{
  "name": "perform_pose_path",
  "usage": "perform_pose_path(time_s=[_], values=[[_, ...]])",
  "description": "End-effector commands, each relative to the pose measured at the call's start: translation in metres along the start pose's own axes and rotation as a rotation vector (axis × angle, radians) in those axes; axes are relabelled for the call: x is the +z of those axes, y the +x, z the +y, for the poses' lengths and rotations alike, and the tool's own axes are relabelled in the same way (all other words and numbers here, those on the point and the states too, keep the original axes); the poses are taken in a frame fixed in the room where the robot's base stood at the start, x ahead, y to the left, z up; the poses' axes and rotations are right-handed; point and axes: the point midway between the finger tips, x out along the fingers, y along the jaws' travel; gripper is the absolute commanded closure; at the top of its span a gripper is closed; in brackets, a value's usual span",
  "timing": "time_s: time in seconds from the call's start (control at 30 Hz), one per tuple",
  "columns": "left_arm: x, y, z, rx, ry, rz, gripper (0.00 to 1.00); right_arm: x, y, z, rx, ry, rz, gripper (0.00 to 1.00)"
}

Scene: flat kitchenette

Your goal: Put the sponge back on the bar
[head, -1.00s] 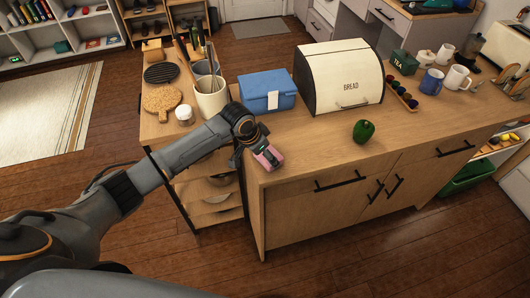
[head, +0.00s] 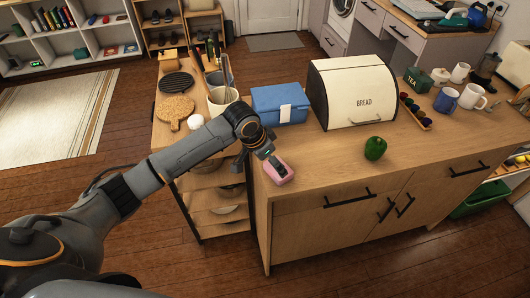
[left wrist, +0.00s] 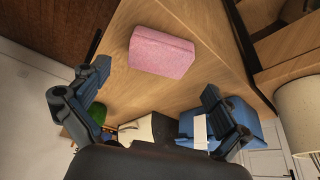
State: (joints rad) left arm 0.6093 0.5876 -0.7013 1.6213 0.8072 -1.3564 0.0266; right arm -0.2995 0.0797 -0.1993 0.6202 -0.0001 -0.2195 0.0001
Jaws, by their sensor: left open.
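A pink sponge (head: 279,172) lies on the wooden counter at its near left corner. In the left wrist view the sponge (left wrist: 162,52) lies flat on the wood, just beyond the fingertips. My left gripper (head: 270,158) is directly above and beside it, with a dark finger overlapping it in the head view. In the left wrist view the left gripper (left wrist: 155,80) has its two fingers spread wide with nothing between them. No bar for the sponge can be made out with certainty. My right gripper is not in view.
A blue box (head: 277,105), a cream bread bin (head: 350,95) and a green pepper (head: 375,148) stand on the counter. A utensil pot (head: 222,104), a small white jar (head: 196,121) and a cork board (head: 175,111) are on the left side unit. The counter front is clear.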

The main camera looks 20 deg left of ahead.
Motion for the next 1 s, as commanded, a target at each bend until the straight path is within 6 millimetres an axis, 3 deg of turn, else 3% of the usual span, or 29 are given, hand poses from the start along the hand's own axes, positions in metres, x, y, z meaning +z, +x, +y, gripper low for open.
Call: perform_pose_path(time_s=[0.2,0.4,1.0], values=[[0.0,-0.045,0.0,-0.003,0.002,0.003,0.0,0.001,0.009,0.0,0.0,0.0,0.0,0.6],[0.0,-0.068,0.0,0.0,0.0,0.001,0.0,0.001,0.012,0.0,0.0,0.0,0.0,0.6],[0.0,-0.072,0.0,0.0,0.0,-0.001,0.0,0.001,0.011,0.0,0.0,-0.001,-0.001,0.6]])
